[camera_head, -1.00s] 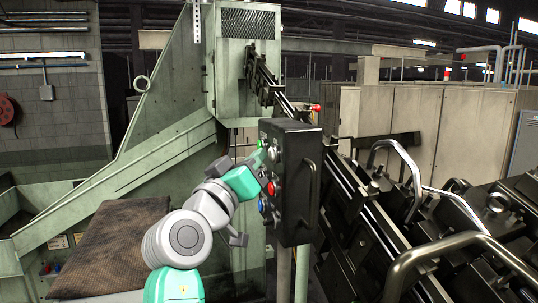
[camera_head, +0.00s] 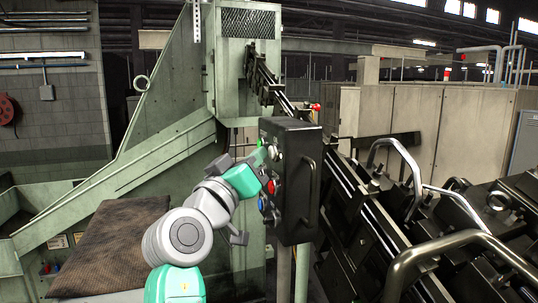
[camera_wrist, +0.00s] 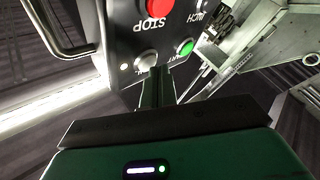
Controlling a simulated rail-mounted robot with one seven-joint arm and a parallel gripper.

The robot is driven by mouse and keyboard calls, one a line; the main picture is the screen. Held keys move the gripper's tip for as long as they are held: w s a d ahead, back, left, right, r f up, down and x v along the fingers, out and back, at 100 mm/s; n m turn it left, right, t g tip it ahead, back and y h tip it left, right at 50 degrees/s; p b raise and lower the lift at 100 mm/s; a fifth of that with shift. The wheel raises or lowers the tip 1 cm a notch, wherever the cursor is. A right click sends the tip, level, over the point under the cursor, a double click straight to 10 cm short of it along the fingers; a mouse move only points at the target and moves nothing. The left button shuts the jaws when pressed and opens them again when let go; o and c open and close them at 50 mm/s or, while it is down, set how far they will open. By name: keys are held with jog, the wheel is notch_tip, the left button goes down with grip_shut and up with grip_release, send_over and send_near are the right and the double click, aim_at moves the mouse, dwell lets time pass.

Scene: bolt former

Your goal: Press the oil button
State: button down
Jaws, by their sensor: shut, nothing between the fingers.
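The dark control box (camera_head: 296,180) stands on a post in front of the machine, with its button face turned left toward my arm. In the wrist view its panel (camera_wrist: 125,35) shows upside down, with a red STOP button (camera_wrist: 158,8), a green button (camera_wrist: 186,47) and a pale round button (camera_wrist: 146,61). No oil label is readable. My gripper (camera_wrist: 157,75) is shut and empty, its fingertips close to the pale button, between it and the green one; contact cannot be told. In the head view my gripper (camera_head: 259,157) is at the upper part of the panel. A blue button (camera_head: 262,203) shows lower down.
A dark handle (camera_head: 312,185) sticks out from the box's side. Metal rails and bent bars (camera_head: 450,245) fill the right. A brown mat-topped surface (camera_head: 110,245) lies at the left, before the green machine frame (camera_head: 170,140).

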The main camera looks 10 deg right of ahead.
jog(key=shift+a, duration=0.1)
jog(key=a, duration=0.2)
jog(key=s+a+b, duration=0.1)
jog(key=a, duration=0.2)
jog(key=shift+s+a, duration=0.2)
jog(key=shift+a, duration=0.15)
dwell(0.4)
jog(key=s+d+f+m+t+y, duration=0.1)
jog(key=s+d+f+t+y, duration=0.15)
jog(key=s+d, duration=0.45)
jog(key=s+a+t+y, duration=0.1)
jog(key=s+y, duration=0.2)
jog(key=s, duration=0.4)
jog(key=s+a+r+n+t+y+p, duration=0.1)
jog(key=s+a+t+y, duration=0.1)
jog(key=s, duration=0.6)
jog(key=s+a+n+t+y, duration=0.1)
jog(key=s+y, duration=0.4)
jog(key=s, duration=0.3)
jog(key=shift+s+a+r+t+p, duration=0.25)
jog(key=shift+a+r+t+p, duration=0.05)
jog(key=shift+t+p, duration=0.1)
